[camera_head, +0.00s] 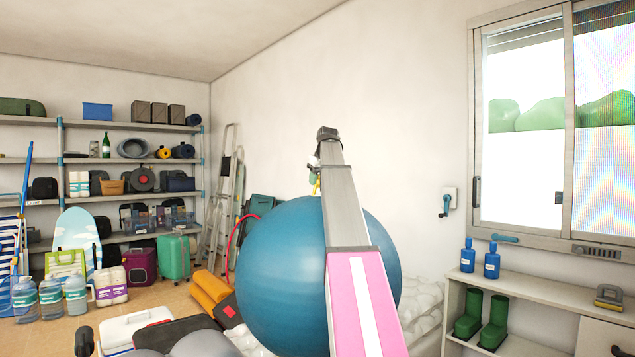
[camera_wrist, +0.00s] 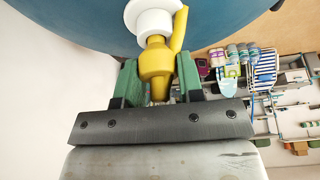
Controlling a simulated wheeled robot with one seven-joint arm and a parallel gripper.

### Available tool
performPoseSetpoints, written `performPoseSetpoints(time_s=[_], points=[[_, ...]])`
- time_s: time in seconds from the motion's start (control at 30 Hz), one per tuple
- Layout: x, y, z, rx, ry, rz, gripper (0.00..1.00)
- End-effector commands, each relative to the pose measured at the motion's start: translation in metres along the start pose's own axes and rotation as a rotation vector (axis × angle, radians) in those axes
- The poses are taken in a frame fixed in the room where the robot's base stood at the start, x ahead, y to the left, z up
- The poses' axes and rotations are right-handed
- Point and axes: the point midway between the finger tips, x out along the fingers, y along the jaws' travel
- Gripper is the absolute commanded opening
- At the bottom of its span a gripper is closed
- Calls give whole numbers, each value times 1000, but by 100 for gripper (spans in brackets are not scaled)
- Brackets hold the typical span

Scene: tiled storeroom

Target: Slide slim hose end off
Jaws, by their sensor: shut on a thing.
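A big blue ball (camera_head: 280,260) stands on the floor, partly hidden behind my arm; its curved side fills the top of the wrist view (camera_wrist: 85,20). A yellow hose end (camera_wrist: 155,68), with a slanting yellow arm on its right, meets a white round fitting (camera_wrist: 154,20) against the ball. My gripper (camera_wrist: 157,78) is shut on the yellow hose end, one green finger on each side. In the head view a little yellow (camera_head: 317,186) shows beside my arm above the ball. Whether the hose end is still seated in the fitting cannot be told.
A thin red hose (camera_head: 232,240) arcs left of the ball. A ladder (camera_head: 219,195) leans on the wall behind, and orange rolls (camera_head: 210,290) lie on the floor. A low white shelf (camera_head: 530,285) with blue bottles and green boots stands at right. Loaded shelves (camera_head: 120,185) line the back left.

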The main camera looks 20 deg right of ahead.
Motion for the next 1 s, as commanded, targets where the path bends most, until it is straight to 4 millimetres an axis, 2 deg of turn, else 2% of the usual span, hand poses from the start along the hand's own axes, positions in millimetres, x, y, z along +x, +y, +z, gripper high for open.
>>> performPoseSetpoints(time_s=[0.8,1.0], points=[[-39,0,-16,0,0,0,8],[-41,0,-17,0,0,0,8]])
